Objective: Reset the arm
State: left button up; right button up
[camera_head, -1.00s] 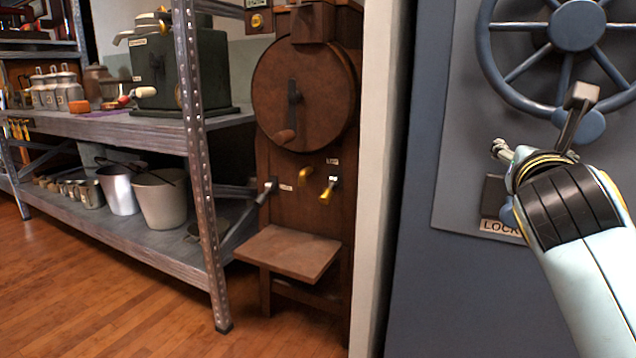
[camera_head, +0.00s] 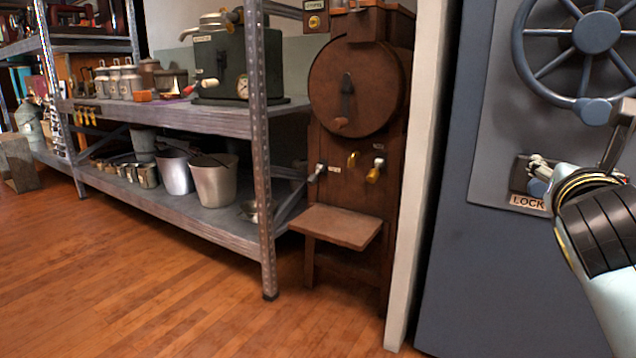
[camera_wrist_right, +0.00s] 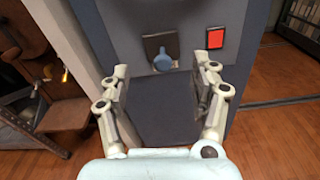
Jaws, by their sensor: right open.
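My right arm comes in at the right of the head view, and its gripper (camera_head: 540,172) is in front of the blue-grey safe-like door (camera_head: 455,265), near a small panel marked LOCK. In the right wrist view my right gripper (camera_wrist_right: 161,85) is open and empty, its two fingers spread apart. Between and beyond the fingertips is a blue knob (camera_wrist_right: 162,60) on a dark square plate. The knob looks clear of both fingers. A red square button (camera_wrist_right: 215,38) is to the right of the knob. My left gripper is not in view.
A spoked wheel (camera_head: 597,33) is on the door above my gripper. A brown wooden machine (camera_head: 350,185) with a small shelf stands left of a pale wall edge (camera_head: 413,180). A metal rack (camera_head: 225,218) with pots is farther left. Wooden floor (camera_head: 150,290) is open in front.

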jog(key=s+a+f+m+g+y, duration=0.2)
jog(key=s+f+m+g+y, duration=0.45)
jog(key=s+f, duration=1.55)
jog(key=s+a+f+m+g+y, duration=0.1)
jog(key=s+a+f+m+g, duration=0.3)
jog(key=m, duration=0.6)
jog(key=s+a+f+m+g+y, duration=0.1)
jog(key=s+a+m+y, duration=0.15)
jog(key=s+m, duration=0.55)
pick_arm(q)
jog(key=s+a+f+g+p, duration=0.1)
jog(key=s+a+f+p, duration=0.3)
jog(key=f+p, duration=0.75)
pick_arm(e)
jog(key=s+d+f+m+g+h+p, duration=0.1)
jog(key=s+d+f+m+h+p, duration=0.15)
jog(key=f, duration=0.75)
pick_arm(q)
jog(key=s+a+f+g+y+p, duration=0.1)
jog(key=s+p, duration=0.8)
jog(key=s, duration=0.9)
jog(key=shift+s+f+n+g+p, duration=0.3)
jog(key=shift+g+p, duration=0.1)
pick_arm(e)
jog(key=s+d+f+g, duration=0.2)
jog(key=s+f, duration=0.1)
jog(key=s, duration=1.5)
jog(key=shift+s+d+m, duration=0.15)
jog(key=shift+m, duration=0.25)
